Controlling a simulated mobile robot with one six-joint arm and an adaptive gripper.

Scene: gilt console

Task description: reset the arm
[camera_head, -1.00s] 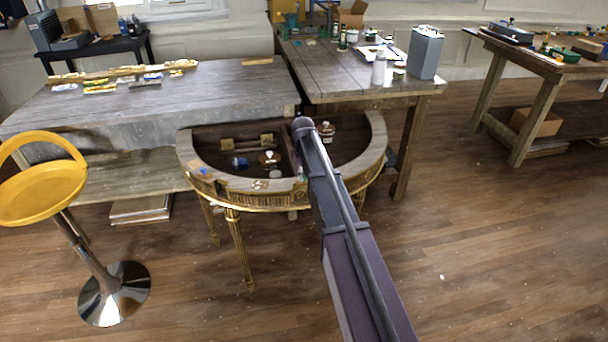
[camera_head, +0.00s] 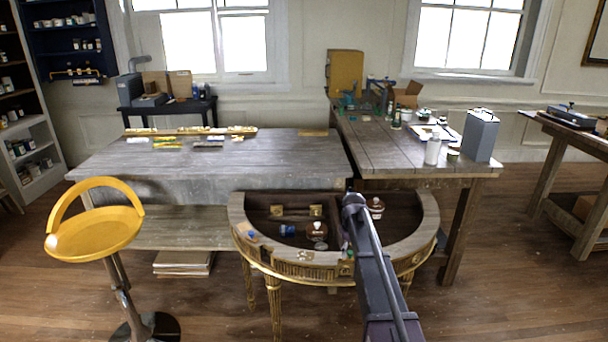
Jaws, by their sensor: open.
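My arm (camera_head: 376,265) reaches up from the bottom right of the head view, and its dark rounded joint overlaps the middle of the gilt console. My gripper cannot be made out; it is hidden behind the arm or out of frame. The half-round console (camera_head: 290,268) has gilt legs and an open, divided inside. In its left part are a blue item (camera_head: 287,230), a brown round jar (camera_head: 316,231) and brass-coloured pieces (camera_head: 316,210). Another brown jar (camera_head: 375,206) is in the right part.
A grey wooden table (camera_head: 270,160) stands behind the console, with gilt moulding (camera_head: 190,131) on it. A second table (camera_head: 395,150) carries a grey canister (camera_head: 480,136) and a white bottle (camera_head: 432,150). A yellow stool (camera_head: 95,232) stands left. Floor is clear at bottom right.

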